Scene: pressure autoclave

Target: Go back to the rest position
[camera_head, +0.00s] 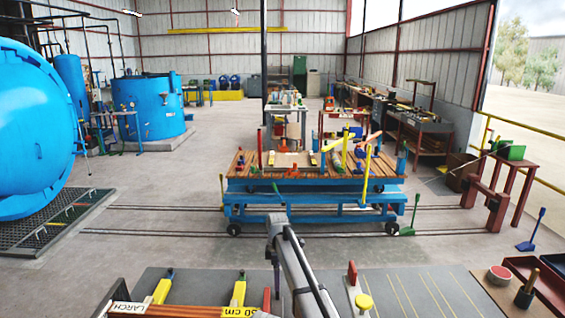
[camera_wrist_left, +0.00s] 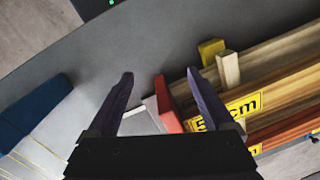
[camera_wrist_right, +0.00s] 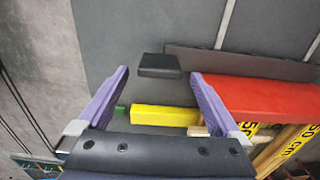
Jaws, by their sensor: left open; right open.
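In the left wrist view my left gripper (camera_wrist_left: 160,74) is open, its two dark purple fingers apart over the grey bench top. A red block (camera_wrist_left: 169,105) shows between and beyond the fingers, close to the right one; nothing is gripped. In the right wrist view my right gripper (camera_wrist_right: 160,73) is open, with purple fingers apart. A yellow bar (camera_wrist_right: 165,115) shows between them, and a red bar (camera_wrist_right: 262,98) lies beside the right finger. Nothing is held there.
Boards with yellow labels (camera_wrist_left: 245,105) lie right of my left gripper. A black block (camera_wrist_right: 159,65) sits ahead of my right gripper. Beyond the bench, a blue trolley (camera_head: 315,198) stands on rails and a large blue vessel (camera_head: 30,130) stands left.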

